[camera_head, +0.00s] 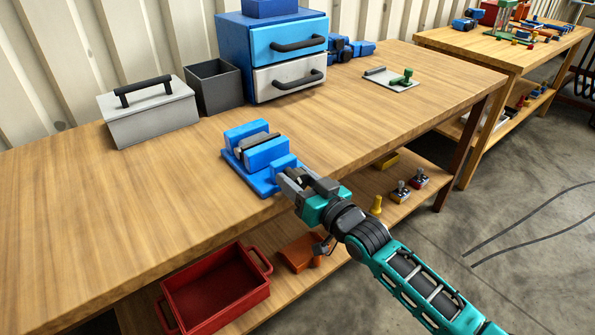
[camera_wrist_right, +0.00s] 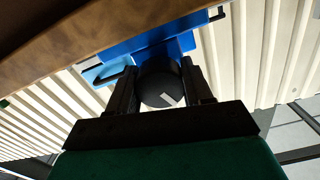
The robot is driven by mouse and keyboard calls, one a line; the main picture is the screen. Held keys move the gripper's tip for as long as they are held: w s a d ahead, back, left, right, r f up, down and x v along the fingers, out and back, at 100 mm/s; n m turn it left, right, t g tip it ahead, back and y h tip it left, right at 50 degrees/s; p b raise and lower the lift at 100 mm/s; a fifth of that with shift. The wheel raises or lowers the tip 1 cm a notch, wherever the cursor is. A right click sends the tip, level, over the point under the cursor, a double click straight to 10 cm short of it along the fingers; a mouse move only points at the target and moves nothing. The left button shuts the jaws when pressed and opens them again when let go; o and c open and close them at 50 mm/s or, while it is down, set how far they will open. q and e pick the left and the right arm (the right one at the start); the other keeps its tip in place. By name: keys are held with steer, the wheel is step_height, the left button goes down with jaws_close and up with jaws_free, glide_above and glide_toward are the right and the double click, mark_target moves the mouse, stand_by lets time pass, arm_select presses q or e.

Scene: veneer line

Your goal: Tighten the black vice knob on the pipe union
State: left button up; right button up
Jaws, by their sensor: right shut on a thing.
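The blue vice (camera_head: 264,157) stands near the front edge of the wooden workbench. A dark grey piece, seemingly the pipe union (camera_head: 246,146), lies between its jaws. My right gripper (camera_head: 290,182) is at the vice's front end, over the bench edge. In the right wrist view, the round black knob (camera_wrist_right: 160,88) sits between the two fingers of my right gripper (camera_wrist_right: 160,92), which is shut on it. A pale mark shows on the knob's face. In the head view the gripper hides the knob. My left gripper is not in view.
A grey toolbox (camera_head: 150,118), a dark open bin (camera_head: 214,88) and a blue drawer cabinet (camera_head: 243,55) stand at the back. A small plate (camera_head: 391,84) with a green part lies to the right. A red crate (camera_head: 215,300) sits on the lower shelf. The bench's left part is clear.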

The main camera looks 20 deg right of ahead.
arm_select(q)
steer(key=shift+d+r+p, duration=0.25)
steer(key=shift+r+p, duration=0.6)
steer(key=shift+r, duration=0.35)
arm_select(e)
steer(key=shift+m, duration=1.9)
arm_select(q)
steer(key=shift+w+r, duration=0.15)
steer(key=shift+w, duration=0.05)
arm_select(e)
steer(key=o, duration=1)
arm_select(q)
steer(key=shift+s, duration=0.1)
arm_select(e)
steer(key=shift+o, duration=0.2)
steer(key=shift+s+d, duration=0.15)
steer(key=shift+s, duration=0.2)
arm_select(q)
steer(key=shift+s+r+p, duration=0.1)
steer(key=shift+p, duration=0.2)
arm_select(e)
steer(key=v, duration=1.2)
